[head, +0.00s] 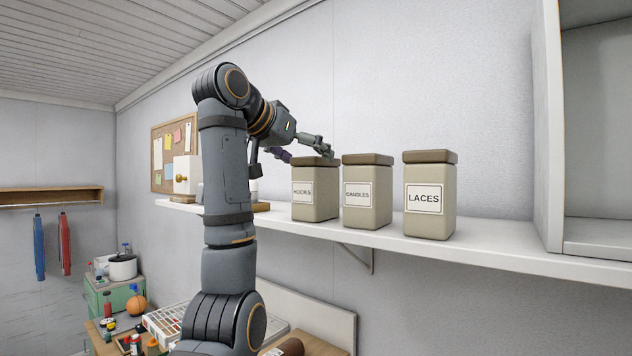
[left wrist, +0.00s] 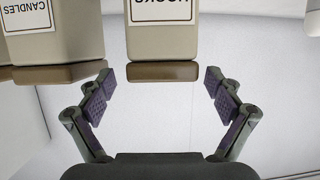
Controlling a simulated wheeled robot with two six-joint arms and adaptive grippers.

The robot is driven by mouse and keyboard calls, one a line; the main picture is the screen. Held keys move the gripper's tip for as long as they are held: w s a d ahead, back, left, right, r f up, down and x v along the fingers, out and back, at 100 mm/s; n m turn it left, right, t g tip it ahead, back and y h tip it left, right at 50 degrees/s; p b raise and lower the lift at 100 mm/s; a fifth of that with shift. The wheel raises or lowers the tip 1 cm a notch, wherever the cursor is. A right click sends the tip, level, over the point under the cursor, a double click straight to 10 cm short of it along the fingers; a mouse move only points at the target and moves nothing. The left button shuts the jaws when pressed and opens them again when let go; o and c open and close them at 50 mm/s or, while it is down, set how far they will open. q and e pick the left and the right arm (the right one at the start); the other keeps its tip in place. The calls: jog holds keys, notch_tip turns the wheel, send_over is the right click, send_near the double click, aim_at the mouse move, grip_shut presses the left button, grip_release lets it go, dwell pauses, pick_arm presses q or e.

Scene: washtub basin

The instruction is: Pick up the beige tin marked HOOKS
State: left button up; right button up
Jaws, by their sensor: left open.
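The beige tin marked HOOKS (head: 316,205) stands upright on the white shelf, the leftmost of three alike tins with brown lids. My left gripper (head: 305,153) is at its lid height, coming from the left, and the head view does not show clearly how its fingers sit around the lid. In the left wrist view the HOOKS tin (left wrist: 162,42) appears upside down, its brown lid between the two spread fingers of the open gripper (left wrist: 160,88). A gap shows on each side of the lid. My right gripper is not in view.
The CANDLES tin (head: 367,195) stands close to the right of the HOOKS tin, and the LACES tin (head: 430,200) is further right on the white shelf (head: 480,255). A white cabinet (head: 548,130) closes the right end. The wall is close behind.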

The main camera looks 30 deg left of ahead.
pick_arm(q)
jog(key=p+x, duration=0.2)
jog(key=x, duration=0.3)
jog(key=shift+a, duration=0.2)
jog(key=shift+w+f, duration=0.1)
jog(key=shift+w, duration=0.05)
jog(key=shift+s, duration=0.25)
jog(key=shift+c, duration=1.2)
jog(key=shift+s+d, duration=0.15)
jog(key=c, duration=1.7)
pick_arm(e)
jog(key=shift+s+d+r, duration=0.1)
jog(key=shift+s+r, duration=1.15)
